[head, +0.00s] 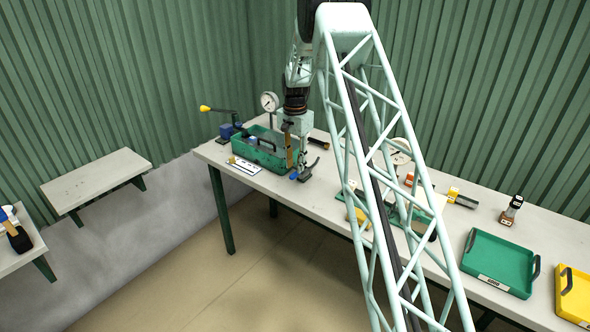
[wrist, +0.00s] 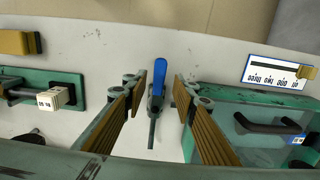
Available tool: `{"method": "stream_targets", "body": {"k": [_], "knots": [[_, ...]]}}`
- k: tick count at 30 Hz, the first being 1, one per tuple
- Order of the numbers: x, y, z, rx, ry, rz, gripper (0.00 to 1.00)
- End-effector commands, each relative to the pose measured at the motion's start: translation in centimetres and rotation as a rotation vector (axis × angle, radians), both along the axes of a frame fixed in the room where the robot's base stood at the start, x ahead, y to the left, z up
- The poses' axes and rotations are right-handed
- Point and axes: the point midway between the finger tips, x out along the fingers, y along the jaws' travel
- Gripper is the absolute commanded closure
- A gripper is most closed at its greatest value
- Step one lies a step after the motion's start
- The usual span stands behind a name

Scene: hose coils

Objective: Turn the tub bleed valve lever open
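The bleed valve lever is a small blue handle (wrist: 159,75) on a dark metal stem. In the wrist view it points toward the top of the picture and lies between my fingers, with space on both sides. In the head view the blue lever (head: 294,176) shows low beside the front right corner of the green tub (head: 247,154). My gripper (head: 297,163) is above it, pointing down. In the wrist view my gripper (wrist: 159,90) is open, with ribbed brown pads on either side of the lever and no visible contact. The valve body is mostly hidden.
The green tub's wall and dark handle (wrist: 262,125) are close to my right finger. A green fixture (wrist: 60,85) with a white tag is at the left. A white label card (head: 243,165) lies before the tub. A gauge (head: 269,101) stands behind it.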

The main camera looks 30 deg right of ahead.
Motion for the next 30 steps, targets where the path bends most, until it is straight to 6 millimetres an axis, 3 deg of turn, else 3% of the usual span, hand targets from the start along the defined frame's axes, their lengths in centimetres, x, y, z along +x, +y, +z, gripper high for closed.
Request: {"method": "stream_targets", "body": {"k": [15, 21, 30], "knots": [[0.1, 0.0, 7.2, 0.0, -0.002, 0.0, 0.74], [0.0, 0.0, 8.5, 0.0, -0.001, 0.0, 0.74], [0.0, 0.0, 8.8, 0.0, 0.0, 0.0, 0.74]]}}
